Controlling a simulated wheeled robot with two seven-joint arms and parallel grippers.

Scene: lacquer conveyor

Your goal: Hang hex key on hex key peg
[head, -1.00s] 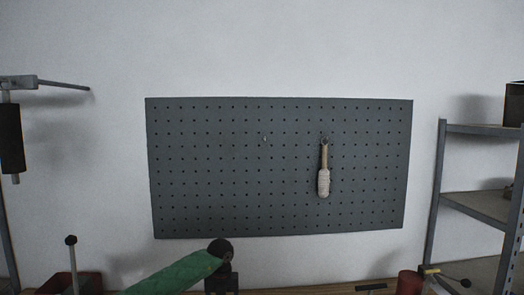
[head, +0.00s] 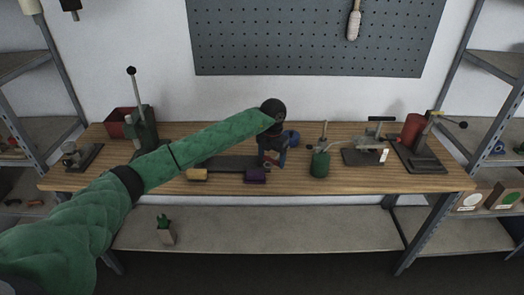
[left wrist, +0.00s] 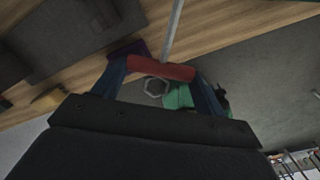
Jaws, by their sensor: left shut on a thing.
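My left gripper (head: 275,160) is low over the workbench, below the pegboard (head: 300,50). In the left wrist view its two blue fingers (left wrist: 160,85) are shut on a red handle with a thin grey rod (left wrist: 172,32) standing out from it, which looks like the hex key (left wrist: 165,71). In the head view the held piece is small and mostly hidden by the gripper. A grey hexagonal ring shows between the fingers; I cannot tell what it belongs to. No peg is visible on the part of the pegboard in view. My right gripper is not in view.
A wooden bench (head: 410,183) carries a green cup (head: 320,163), a clamp (head: 365,152), a red cylinder (head: 412,130) and a red bin (head: 118,122). A pale-handled tool (head: 354,24) hangs on the pegboard. Metal shelves stand left and right.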

